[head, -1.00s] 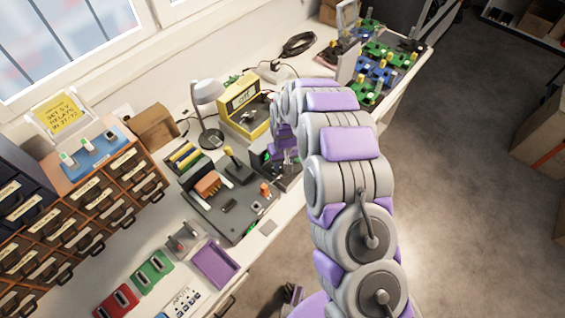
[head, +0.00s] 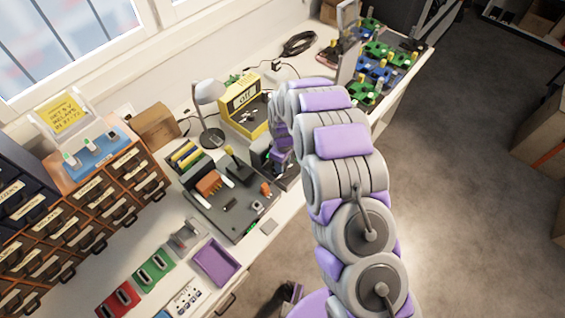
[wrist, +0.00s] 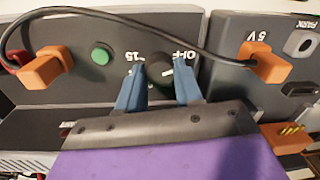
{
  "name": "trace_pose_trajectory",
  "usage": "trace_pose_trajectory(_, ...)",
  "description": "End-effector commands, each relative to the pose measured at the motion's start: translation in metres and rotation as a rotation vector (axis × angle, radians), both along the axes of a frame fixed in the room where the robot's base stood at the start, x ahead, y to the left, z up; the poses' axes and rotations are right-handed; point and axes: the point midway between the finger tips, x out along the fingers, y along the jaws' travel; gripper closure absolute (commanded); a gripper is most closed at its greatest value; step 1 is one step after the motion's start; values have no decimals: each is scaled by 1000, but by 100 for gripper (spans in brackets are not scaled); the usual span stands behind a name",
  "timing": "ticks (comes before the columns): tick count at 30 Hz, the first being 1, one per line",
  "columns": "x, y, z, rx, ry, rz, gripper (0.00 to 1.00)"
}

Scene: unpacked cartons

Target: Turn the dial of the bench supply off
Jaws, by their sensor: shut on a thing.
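In the wrist view the bench supply (wrist: 75,65) is a dark grey panel with a green button (wrist: 100,56) and a black dial (wrist: 166,76). Printed marks around the dial include "15" at upper left and "OFF" at upper right. My gripper (wrist: 161,75) has its two blue fingers on either side of the dial, shut on it. The fingers hide the dial's sides and part of its scale, so its exact pointing is hard to read. In the head view my arm hides most of the supply and the gripper's fingertips.
Orange plugs (wrist: 44,68) with a dark cable cross the panel's top. A grey "5 V" box (wrist: 231,45) stands at right.

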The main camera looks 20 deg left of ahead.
Motion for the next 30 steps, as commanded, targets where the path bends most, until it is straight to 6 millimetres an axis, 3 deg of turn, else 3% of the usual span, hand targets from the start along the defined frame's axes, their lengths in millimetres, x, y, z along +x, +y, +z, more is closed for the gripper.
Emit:
trace_pose_trajectory(17, 4, 2, 3, 7, -11, 32, 95)
trace_pose_trajectory(18, 4, 2, 3, 7, -11, 32, 63)
trace_pose_trajectory(25, 2, 1, 1, 5, -5, 31, 41)
trace_pose_trajectory(30, 2, -1, 1, 3, -3, 31, 40)
